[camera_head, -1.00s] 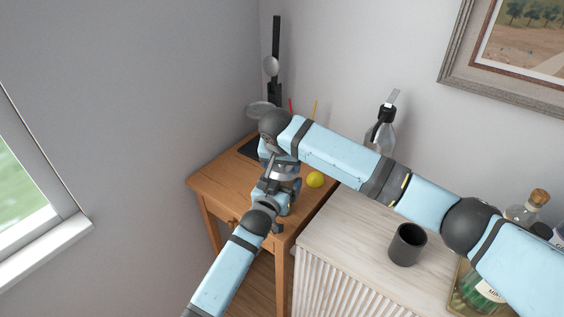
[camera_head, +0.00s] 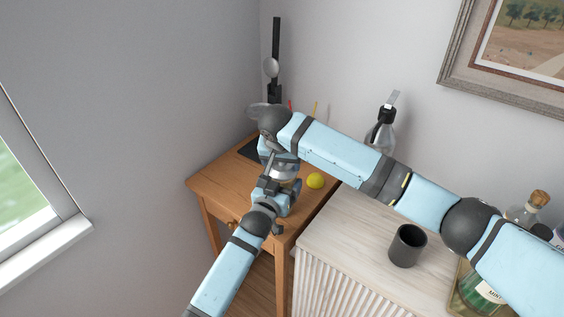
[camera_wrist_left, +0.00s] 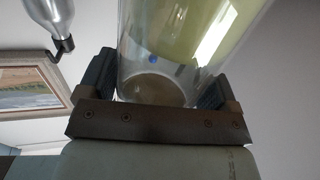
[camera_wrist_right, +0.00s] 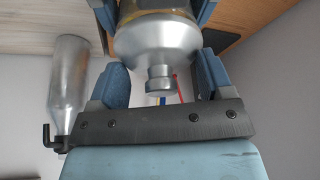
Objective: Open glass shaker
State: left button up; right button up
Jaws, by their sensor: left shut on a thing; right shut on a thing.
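The shaker has a clear glass body (camera_wrist_left: 185,45) with yellowish contents and a silver metal top (camera_wrist_right: 157,45) ending in a small cap. In the head view it stands above the wooden table, mostly hidden by my grippers. My left gripper (camera_wrist_left: 155,85) is shut around the glass body, one finger on each side. My right gripper (camera_head: 280,155) comes from above and is shut on the metal top; its fingers flank the top in the right wrist view. I cannot tell whether the top is apart from the glass.
A yellow lemon (camera_head: 315,180) sits on the wooden table (camera_head: 212,185), right of the grippers. A dark cup (camera_head: 407,246) stands on the pale cabinet (camera_head: 345,240). A clear bottle with a dark top (camera_head: 383,132) stands behind my right arm. More bottles (camera_head: 485,290) are at the right.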

pick_arm(q)
jog(key=shift+f, duration=0.15)
pick_arm(e)
jog(key=shift+r, duration=0.7)
jog(key=shift+r, duration=0.1)
jog(key=shift+r, duration=1.9)
pick_arm(q)
jog(key=o, duration=1.1)
jog(key=shift+s, duration=0.1)
